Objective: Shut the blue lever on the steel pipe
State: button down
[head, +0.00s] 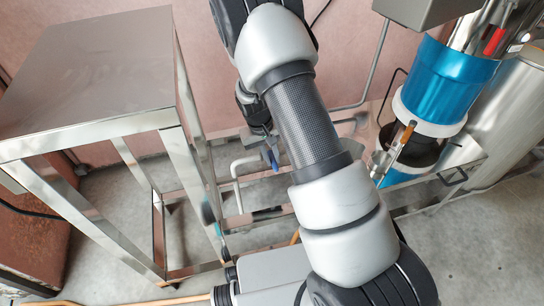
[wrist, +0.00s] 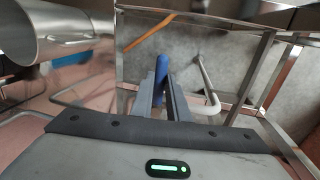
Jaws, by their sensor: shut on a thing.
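The blue lever (wrist: 160,68) stands between the fingers of my gripper (wrist: 166,92) in the wrist view. My gripper is shut on it. In the head view a small part of the lever (head: 274,161) shows below the gripper, left of my arm. A pale bent pipe (wrist: 209,88) is just right of the fingers in the wrist view; it also shows in the head view (head: 237,172). The lever's joint with the steel pipe is hidden, so I cannot tell its exact angle to the pipe.
A steel table (head: 95,70) stands at left, its legs close to the gripper. A blue and steel machine (head: 450,85) stands at right. A large steel cylinder (wrist: 75,30) is at upper left in the wrist view. The pink wall (head: 340,50) is behind.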

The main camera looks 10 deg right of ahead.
jog(key=c, duration=1.7)
grip_release()
jog(key=shift+a+r, duration=0.1)
jog(key=shift+r, duration=0.05)
jog(key=a+r+p, duration=0.1)
jog(key=r, duration=0.4)
jog(key=a+r+p, duration=0.1)
jog(key=r+p, duration=0.1)
jog(key=r, duration=0.4)
jog(key=a+r+p, duration=0.1)
jog(key=r, duration=0.5)
jog(key=shift+s+a, duration=0.1)
jog(key=shift+a, duration=0.05)
